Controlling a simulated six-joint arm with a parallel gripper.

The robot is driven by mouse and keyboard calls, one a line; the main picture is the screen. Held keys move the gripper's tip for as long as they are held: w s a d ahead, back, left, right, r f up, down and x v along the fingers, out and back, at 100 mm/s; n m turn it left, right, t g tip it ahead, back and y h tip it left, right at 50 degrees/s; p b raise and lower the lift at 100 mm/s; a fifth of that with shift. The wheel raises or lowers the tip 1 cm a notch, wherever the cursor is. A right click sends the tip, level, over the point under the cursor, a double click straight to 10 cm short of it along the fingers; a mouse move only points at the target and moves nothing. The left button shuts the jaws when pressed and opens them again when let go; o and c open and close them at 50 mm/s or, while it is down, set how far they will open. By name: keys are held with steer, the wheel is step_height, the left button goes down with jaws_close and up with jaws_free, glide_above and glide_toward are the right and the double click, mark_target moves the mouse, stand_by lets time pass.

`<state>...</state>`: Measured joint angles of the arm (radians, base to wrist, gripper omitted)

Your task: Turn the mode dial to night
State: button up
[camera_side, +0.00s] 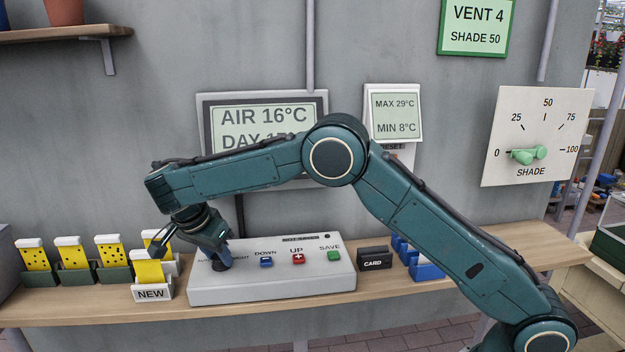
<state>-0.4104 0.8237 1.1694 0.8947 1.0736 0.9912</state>
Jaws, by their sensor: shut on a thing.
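The mode dial (221,266) is a small dark knob at the left end of the light grey control box (270,289), which sits on the wooden shelf. My gripper (220,258) points down over the dial and is shut on it. The gripper hides most of the dial and its pointer, so I cannot tell which mode it is set to. Part of the lettering around it is covered; the end of a label shows to its right. The wall display (265,115) reads AIR 16°C, with a DAY line below partly hidden by my arm.
Blue DOWN (266,263), red UP (298,259) and green SAVE (334,256) buttons sit right of the dial. Yellow cards (68,253) in holders stand left, with a NEW holder (151,293) close to the box. A black CARD block (374,258) stands right. A SHADE dial (528,156) is on the wall.

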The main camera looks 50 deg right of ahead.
steer(key=shift+w+m, duration=0.1)
steer(key=shift+m, duration=0.5)
steer(key=shift+m+g, duration=0.4)
steer(key=shift+m, duration=0.1)
steer(key=o, duration=1)
steer(key=shift+n, duration=0.5)
